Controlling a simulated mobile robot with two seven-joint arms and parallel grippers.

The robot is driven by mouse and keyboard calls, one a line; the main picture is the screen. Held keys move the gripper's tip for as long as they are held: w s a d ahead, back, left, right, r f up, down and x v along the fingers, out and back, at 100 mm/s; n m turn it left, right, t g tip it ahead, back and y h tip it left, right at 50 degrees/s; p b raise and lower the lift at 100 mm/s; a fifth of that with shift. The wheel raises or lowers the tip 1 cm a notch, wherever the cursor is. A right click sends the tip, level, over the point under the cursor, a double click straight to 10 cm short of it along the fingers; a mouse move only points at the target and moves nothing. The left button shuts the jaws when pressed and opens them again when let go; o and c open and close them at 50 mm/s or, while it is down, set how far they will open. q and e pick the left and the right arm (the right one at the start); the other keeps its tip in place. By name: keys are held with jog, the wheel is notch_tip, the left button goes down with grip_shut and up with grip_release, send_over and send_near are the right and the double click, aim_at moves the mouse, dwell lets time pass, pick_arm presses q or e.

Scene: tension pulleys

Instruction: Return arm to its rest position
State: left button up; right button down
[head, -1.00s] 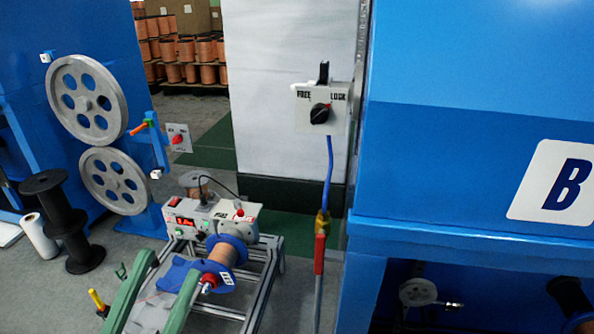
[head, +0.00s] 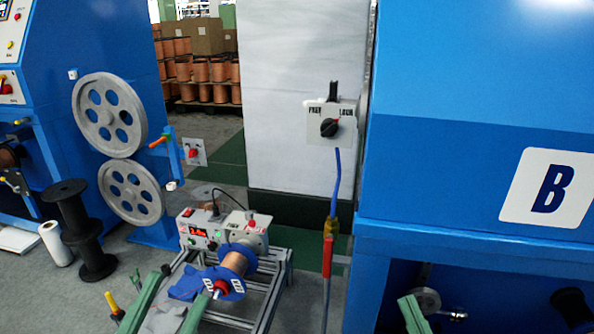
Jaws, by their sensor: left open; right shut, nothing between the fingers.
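My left gripper (head: 184,283) is at the lower left in the head view. Its two green fingers are apart, with no object visible between the tips, and they appear in front of the small bench winder. My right gripper (head: 410,303) shows only as a green tip at the bottom edge, right of centre. It looks shut and empty, in front of the blue machine's dark lower opening. Most of both arms is out of view.
The bench winder (head: 205,232) carries a blue-flanged copper spool (head: 237,262). A hose (head: 337,180) with a red fitting stands right of it. A knob panel (head: 340,127) is above. Blue machine B (head: 470,120) fills the right. Black spools (head: 72,215) stand left.

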jog(key=s+a+r+n+g+y, duration=0.1)
jog(key=s+a+r+y, duration=0.15)
jog(key=r, duration=0.35)
jog(key=s+a+r+n+y, duration=0.1)
jog(key=s+r+y, duration=0.1)
jog(key=s+r, duration=0.3)
pick_arm(q)
jog(key=w+a+f+n+g+y+p, duration=0.4)
jog(key=w+f+n+y+p, duration=0.5)
jog(key=p, duration=0.8)
pick_arm(e)
jog(key=w+d+f+m+g+h, duration=0.3)
jog(key=w+f+m+g+h, duration=0.2)
jog(key=w+f+m+h, duration=0.4)
pick_arm(q)
jog(key=s+f+n+g+y+p, duration=0.1)
jog(key=s+f+g+y+p, duration=0.3)
jog(key=s+f+g+p, duration=0.4)
jog(key=s+p, duration=0.3)
jog(key=p, duration=0.1)
jog(key=shift+s+a+f+g, duration=0.15)
jog(key=shift+f+g, duration=0.25)
pick_arm(e)
jog(key=s+d+f+m+g+h, duration=0.1)
jog(key=s+f+g+h, duration=0.2)
jog(key=s+f+g, duration=0.5)
jog(key=shift+s+d+f+h, duration=0.15)
jog(key=shift+s+f+h, duration=0.3)
jog(key=shift+s, duration=0.8)
jog(key=shift+d, duration=0.1)
